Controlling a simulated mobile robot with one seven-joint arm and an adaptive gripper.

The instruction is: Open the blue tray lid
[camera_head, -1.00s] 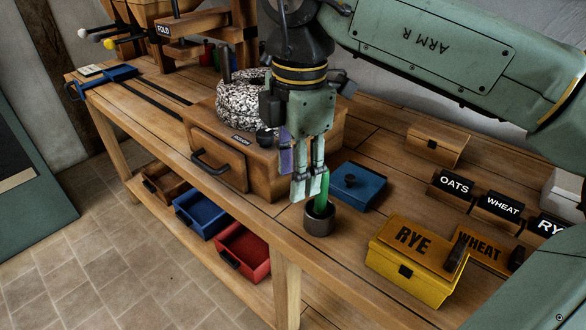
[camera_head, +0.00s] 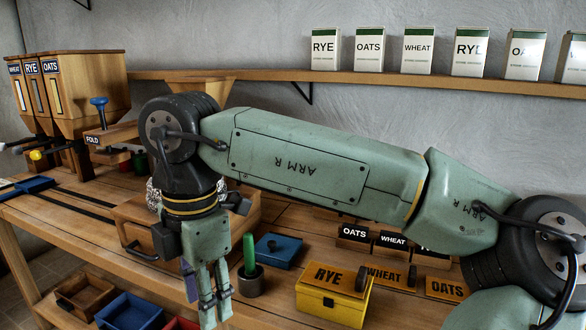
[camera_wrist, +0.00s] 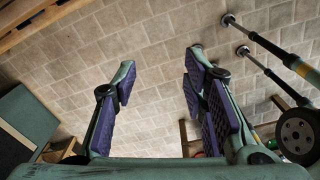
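The blue tray (camera_head: 278,250) sits on the bench with its lid shut and a dark knob on top. It lies right of and behind my gripper (camera_head: 217,314), apart from it. My gripper points down near the bench's front edge. In the wrist view my gripper (camera_wrist: 160,72) has its purple-padded fingers wide apart, with only floor tiles between them. The blue tray is not seen in the wrist view.
A dark cup (camera_head: 250,281) holding an upright green stick (camera_head: 250,256) stands between my gripper and the blue tray. A yellow RYE box (camera_head: 332,300) is to the right. A wooden drawer unit (camera_head: 135,235) is to the left. Blue (camera_head: 130,312) and brown bins sit below.

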